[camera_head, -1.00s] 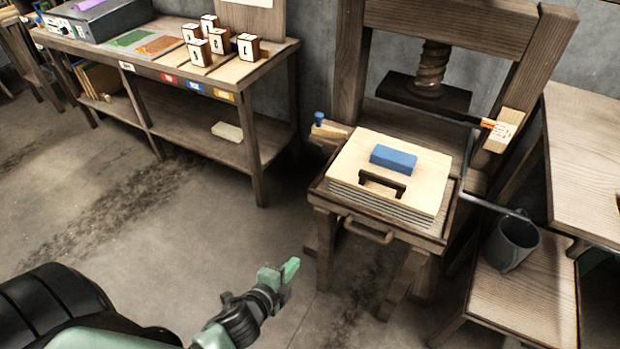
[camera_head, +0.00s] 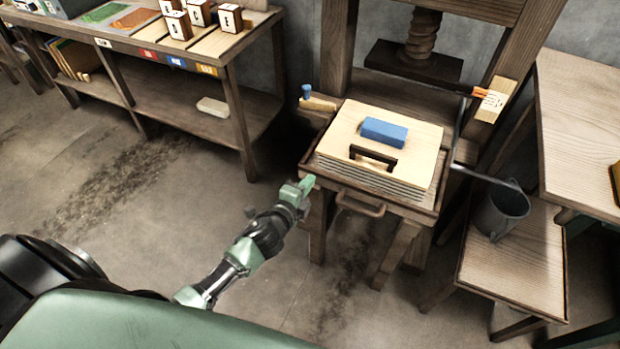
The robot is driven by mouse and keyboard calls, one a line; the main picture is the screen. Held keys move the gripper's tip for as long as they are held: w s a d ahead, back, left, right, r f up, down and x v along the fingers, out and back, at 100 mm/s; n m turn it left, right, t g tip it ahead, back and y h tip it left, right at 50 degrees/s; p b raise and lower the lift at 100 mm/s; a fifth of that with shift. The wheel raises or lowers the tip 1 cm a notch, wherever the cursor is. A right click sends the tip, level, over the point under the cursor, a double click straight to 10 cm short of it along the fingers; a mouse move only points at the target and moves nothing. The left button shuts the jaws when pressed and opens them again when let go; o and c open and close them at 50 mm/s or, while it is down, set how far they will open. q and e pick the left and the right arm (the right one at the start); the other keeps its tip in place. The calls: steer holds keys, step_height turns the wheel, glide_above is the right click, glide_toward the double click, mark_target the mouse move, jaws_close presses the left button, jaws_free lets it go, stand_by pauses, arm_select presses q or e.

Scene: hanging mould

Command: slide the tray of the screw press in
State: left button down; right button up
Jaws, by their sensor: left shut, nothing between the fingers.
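The screw press stands at the right, with a wooden frame, a thick wooden screw (camera_head: 421,38) and a dark pressing plate (camera_head: 412,66) at the back. Its tray (camera_head: 322,178) sticks out in front of the screw, with a curved handle (camera_head: 361,205) on its front edge. On the tray lies a stack of sheets (camera_head: 375,183) under a pale board (camera_head: 349,128) with a black handle and a blue block (camera_head: 384,132). My left gripper (camera_head: 304,187) is shut and empty, close to the tray's front left corner, left of the handle; contact cannot be told. My right gripper is not in view.
A low stand (camera_head: 517,263) with a grey mug-like can (camera_head: 502,211) is right of the press. A table (camera_head: 585,135) stands at the far right. A workbench (camera_head: 180,62) with wooden blocks stands at the left. The floor before the press is clear.

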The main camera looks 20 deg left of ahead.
arm_select(q)
steer(key=shift+w, duration=0.75)
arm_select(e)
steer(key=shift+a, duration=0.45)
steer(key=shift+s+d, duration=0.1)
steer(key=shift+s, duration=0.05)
